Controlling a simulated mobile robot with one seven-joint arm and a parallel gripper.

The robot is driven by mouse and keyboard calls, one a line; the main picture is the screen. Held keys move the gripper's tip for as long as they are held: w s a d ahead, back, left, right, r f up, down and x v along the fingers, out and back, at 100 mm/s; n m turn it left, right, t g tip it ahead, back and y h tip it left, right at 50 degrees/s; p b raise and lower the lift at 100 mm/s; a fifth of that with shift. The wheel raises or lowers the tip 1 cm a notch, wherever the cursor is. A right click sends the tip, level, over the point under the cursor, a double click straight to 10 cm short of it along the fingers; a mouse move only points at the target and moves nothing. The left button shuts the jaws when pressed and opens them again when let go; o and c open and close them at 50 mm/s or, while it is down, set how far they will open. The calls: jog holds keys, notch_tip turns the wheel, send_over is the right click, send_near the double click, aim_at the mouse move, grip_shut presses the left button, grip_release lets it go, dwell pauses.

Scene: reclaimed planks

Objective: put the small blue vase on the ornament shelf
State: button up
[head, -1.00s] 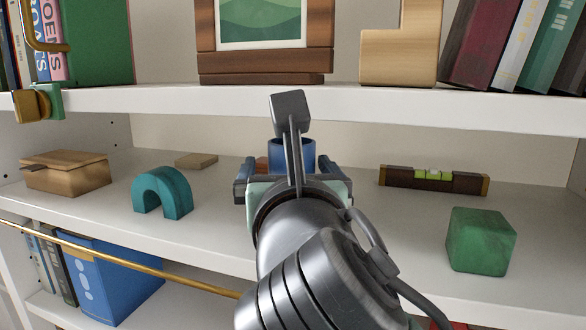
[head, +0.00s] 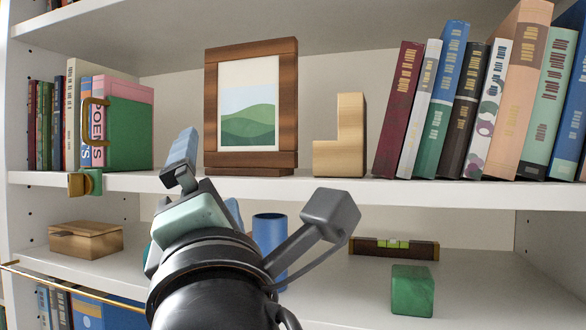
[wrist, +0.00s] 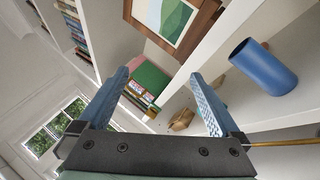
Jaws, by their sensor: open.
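The small blue vase (head: 270,236) stands upright on the lower white shelf (head: 345,282), which also holds several small ornaments. My gripper covers part of it in the head view. In the wrist view the vase (wrist: 264,68) is whole, outside the jaws and to their right, with its dark mouth showing. My gripper (wrist: 160,86) is open and empty, with its blue fingers well apart. In the head view my gripper (head: 208,186) is left of the vase and in front of the upper shelf's edge.
The upper shelf (head: 340,187) holds a framed picture (head: 250,108), a wooden J shape (head: 341,138) and books. On the lower shelf are a wooden box (head: 86,240), a spirit level (head: 394,247) and a green cube (head: 412,290). A brass rod runs at the lower left.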

jog(key=s+d+r+m+t+h, duration=0.1)
jog(key=s+d+m+t+h, duration=0.1)
jog(key=m, duration=1.1)
jog(key=s+d+r+m+t+h, duration=0.1)
jog(key=s+d+m+t+h, duration=0.2)
jog(key=m, duration=1)
jog(key=s+d+h, duration=0.1)
jog(key=s+d, duration=0.2)
jog(key=s, duration=0.2)
jog(key=shift+s+d+r+m+t, duration=0.2)
jog(key=shift+s+d+m+t, duration=0.1)
jog(key=shift+s+m, duration=0.1)
jog(key=shift+w, duration=0.1)
